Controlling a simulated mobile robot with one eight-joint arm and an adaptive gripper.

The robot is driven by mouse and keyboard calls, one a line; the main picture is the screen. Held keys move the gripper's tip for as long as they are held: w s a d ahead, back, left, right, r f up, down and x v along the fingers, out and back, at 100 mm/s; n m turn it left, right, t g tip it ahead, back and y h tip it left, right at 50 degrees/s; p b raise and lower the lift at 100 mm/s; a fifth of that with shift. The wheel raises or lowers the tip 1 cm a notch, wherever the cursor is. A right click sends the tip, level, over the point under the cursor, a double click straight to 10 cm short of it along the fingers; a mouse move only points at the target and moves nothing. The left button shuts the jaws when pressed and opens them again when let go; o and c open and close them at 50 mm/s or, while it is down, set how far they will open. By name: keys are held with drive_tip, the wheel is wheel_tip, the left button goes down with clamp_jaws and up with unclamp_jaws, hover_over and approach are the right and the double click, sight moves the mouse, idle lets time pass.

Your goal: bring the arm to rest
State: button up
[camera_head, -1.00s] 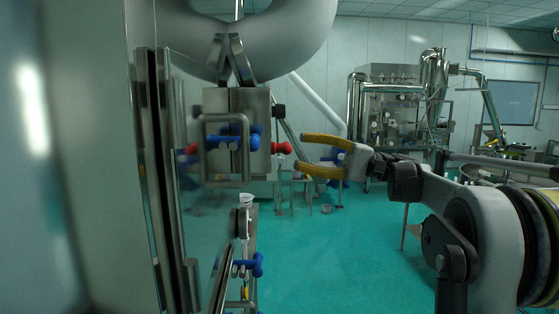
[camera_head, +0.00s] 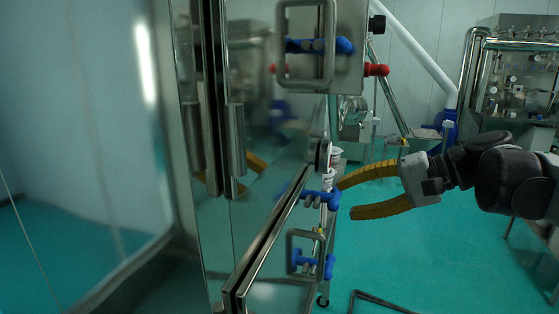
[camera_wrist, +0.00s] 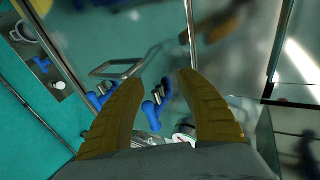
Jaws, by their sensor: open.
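My gripper (camera_head: 345,198) has two yellow ribbed fingers and is open. It is at the right of the cabinet's front in the head view, reaching in from the right. A blue handle (camera_head: 322,197) on the cabinet shows just left of the fingertips; I cannot tell whether they touch. In the wrist view both fingers of my gripper (camera_wrist: 160,85) are spread, with blue handle parts (camera_wrist: 157,100) between them. Nothing is held. My dark arm links reach off the right edge of the head view.
A glossy steel cabinet (camera_head: 265,130) with a metal loop handle (camera_head: 305,85) fills the left and middle. A lower loop handle (camera_head: 303,255) sits on its front. Piped steel equipment (camera_head: 515,85) stands at the back right. The green floor (camera_head: 420,270) at lower right is mostly open.

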drive_tip(key=s+a+f+n+h+b, duration=0.1)
drive_tip(key=s+a+f+h+b, duration=0.2)
drive_tip(key=f, duration=0.5)
drive_tip(key=s+a+f+h+b, duration=0.1)
drive_tip(key=s+f+b, duration=0.1)
drive_tip(key=s+f, duration=0.4)
drive_tip(key=s+d+f+n+h+b, duration=0.1)
drive_tip(key=s+d+f+h+b, duration=0.1)
drive_tip(key=f, duration=0.6)
drive_tip(key=s+d+f+n+t+h+b, duration=0.1)
drive_tip(key=s+d+f+h+b, duration=0.1)
drive_tip(key=f, duration=0.6)
drive_tip(key=s+d+f+n+h+b, duration=0.2)
drive_tip(key=s+d+f+h+b, duration=0.1)
drive_tip(key=s+f+b, duration=0.2)
wheel_tip(320, 180, down, 3)
drive_tip(key=shift+s+d+f+t+b, duration=0.15)
drive_tip(key=shift+s+t+b, duration=0.15)
drive_tip(key=shift+b, duration=0.8)
